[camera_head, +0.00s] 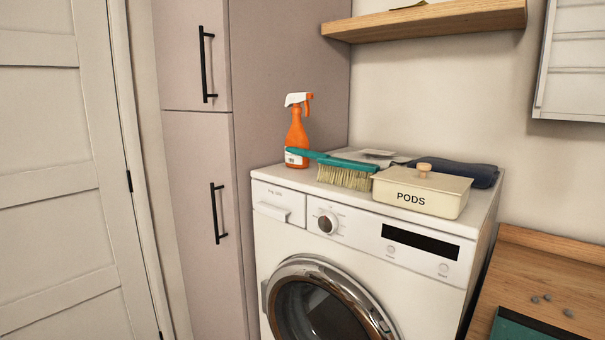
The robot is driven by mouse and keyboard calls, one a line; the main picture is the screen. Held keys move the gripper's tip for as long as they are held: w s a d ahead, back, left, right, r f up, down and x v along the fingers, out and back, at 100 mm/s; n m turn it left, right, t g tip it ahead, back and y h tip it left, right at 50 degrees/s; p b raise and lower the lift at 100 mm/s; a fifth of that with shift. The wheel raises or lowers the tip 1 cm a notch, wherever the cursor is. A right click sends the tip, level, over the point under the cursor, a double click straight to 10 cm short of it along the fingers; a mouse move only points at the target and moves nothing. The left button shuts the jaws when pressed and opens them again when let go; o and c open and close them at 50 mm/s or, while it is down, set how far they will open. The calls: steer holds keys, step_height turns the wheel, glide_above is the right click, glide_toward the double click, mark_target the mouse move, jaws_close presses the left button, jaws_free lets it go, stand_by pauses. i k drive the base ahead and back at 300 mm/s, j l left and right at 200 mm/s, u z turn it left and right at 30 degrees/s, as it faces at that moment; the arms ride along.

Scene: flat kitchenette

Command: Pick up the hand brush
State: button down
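The hand brush (346,175) has a teal back and handle and pale bristles. My gripper is not in view.
A wooden shelf (425,24) hangs above. A tall cabinet (197,210) stands left. A wooden counter (545,268) with small grey pieces is at right.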

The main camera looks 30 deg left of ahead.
mark_target(321, 159)
steer(key=k+u, duration=0.1)
steer(key=u, duration=0.3)
steer(key=k+u, duration=0.1)
steer(key=u, duration=0.25)
steer(key=k+u, duration=0.15)
steer(key=u, duration=0.25)
